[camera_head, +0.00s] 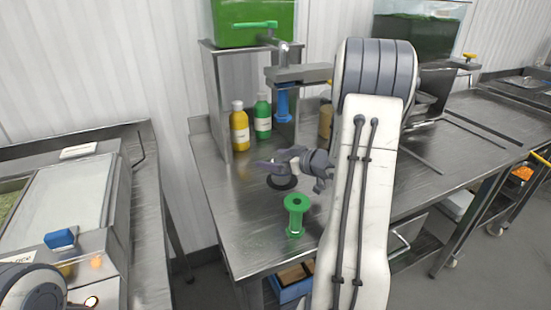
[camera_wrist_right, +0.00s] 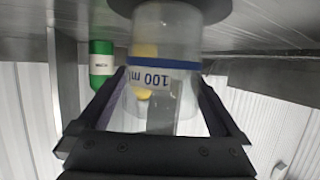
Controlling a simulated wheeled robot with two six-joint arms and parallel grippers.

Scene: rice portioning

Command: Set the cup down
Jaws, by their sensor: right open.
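The cup (camera_wrist_right: 172,30) is clear, with a blue band and a "100 ml" mark, and appears upside down in the right wrist view. It stands between the two dark fingers of my right gripper (camera_wrist_right: 161,80), which is open around it. In the head view my right gripper (camera_head: 274,164) is low over the steel table (camera_head: 235,205). A black disc (camera_head: 282,184) lies just below it. The clear cup can hardly be made out in the head view. My left gripper is out of view.
A green spool-shaped piece (camera_head: 296,214) stands in front of the gripper. A yellow bottle (camera_head: 239,130) and a green bottle (camera_head: 262,118) stand behind, beside a dispenser (camera_head: 250,20) with a blue piece (camera_head: 283,104) below its outlet. The table's left front is clear.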

